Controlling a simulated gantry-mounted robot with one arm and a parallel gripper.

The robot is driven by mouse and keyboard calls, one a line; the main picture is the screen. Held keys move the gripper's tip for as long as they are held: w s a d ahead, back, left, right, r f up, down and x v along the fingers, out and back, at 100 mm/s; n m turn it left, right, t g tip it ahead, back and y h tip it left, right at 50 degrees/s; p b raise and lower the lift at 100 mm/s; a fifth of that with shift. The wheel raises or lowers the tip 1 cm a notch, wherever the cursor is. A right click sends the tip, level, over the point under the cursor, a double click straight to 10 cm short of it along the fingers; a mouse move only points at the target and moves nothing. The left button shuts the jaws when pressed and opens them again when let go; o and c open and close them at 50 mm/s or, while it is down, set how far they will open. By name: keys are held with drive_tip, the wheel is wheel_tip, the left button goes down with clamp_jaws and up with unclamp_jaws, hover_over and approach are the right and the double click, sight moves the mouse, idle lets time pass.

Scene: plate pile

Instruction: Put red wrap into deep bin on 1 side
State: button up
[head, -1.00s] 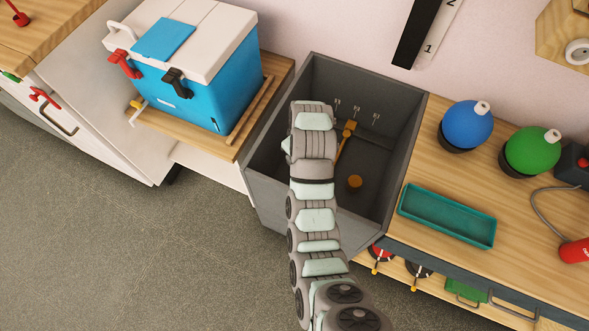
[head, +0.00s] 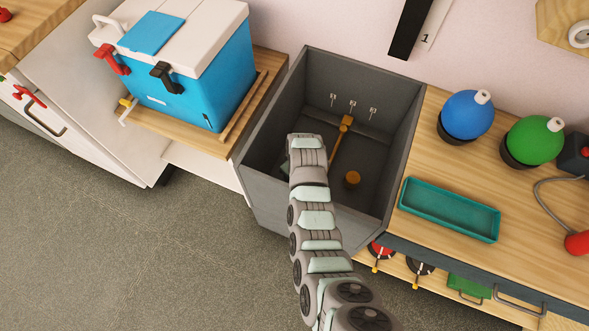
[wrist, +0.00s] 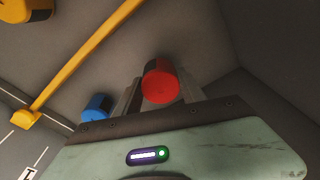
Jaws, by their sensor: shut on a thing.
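The red wrap (wrist: 160,82), a short red cylinder, is between the fingers of my gripper (wrist: 158,76) in the wrist view. The fingers are shut on it. A blue cylinder (wrist: 97,108) lies just left of the fingers in the wrist view.
A blue cooler (head: 196,86) stands left of the bin. A teal tray (head: 450,210) lies on the right counter. A strip marked 1 (head: 425,39) hangs behind.

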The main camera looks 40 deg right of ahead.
drive_tip(key=shift+f, duration=1.25)
drive_tip(key=shift+f, duration=0.2)
drive_tip(key=o, duration=1.5)
drive_tip(key=shift+r, duration=0.1)
drive_tip(key=r, duration=0.4)
drive_tip(key=s+r, duration=0.1)
drive_tip(key=r, duration=0.7)
drive_tip(key=shift+s, duration=0.15)
drive_tip(key=shift+r+p, duration=0.1)
drive_tip(key=shift+p, duration=0.2)
